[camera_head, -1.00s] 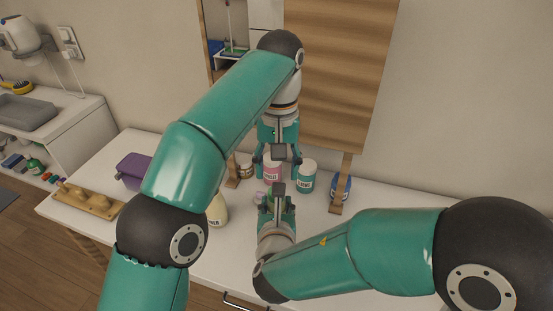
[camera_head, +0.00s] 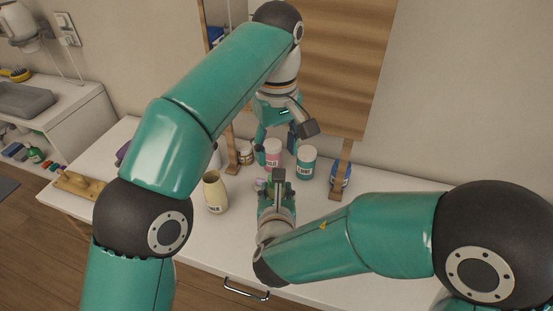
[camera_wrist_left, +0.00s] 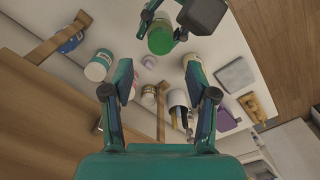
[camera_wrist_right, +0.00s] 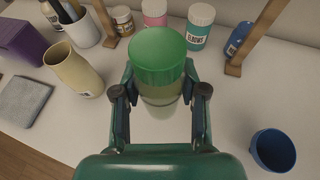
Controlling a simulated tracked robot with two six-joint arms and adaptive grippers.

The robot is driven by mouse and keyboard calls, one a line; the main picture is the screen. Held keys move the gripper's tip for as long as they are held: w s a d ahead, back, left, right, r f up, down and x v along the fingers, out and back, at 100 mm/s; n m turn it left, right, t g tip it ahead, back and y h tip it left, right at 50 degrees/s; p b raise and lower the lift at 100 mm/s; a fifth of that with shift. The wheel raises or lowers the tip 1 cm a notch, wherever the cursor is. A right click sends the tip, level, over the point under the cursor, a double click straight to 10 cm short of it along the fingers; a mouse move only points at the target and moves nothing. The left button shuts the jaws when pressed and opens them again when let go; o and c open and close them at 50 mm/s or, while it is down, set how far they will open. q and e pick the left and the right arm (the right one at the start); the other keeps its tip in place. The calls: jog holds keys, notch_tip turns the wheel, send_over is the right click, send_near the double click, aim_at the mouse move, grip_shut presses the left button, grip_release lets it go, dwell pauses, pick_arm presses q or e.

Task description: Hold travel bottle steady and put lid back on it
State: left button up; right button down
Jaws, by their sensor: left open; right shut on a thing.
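The travel bottle (camera_wrist_right: 160,88) is upright between the fingers of my right gripper (camera_wrist_right: 160,95), which is shut on its pale body. A green ribbed lid (camera_wrist_right: 158,55) sits on top of the bottle; whether it is fully seated cannot be told. The lid also shows from above in the left wrist view (camera_wrist_left: 160,40). My left gripper (camera_wrist_left: 158,72) is open and empty, apart from the lid.
A pink jar (camera_head: 273,153), a teal-lidded jar (camera_head: 305,162) and a blue bottle (camera_head: 341,178) stand at the back by wooden posts. A cream vase (camera_wrist_right: 75,70) stands left of the bottle. A blue cup (camera_wrist_right: 273,150) stands at right. The counter front is clear.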

pick_arm(q)
jog(key=shift+f, duration=3.8)
grip_shut()
jog(key=m, duration=1.2)
jog(key=shift+o, duration=0.4)
grip_release()
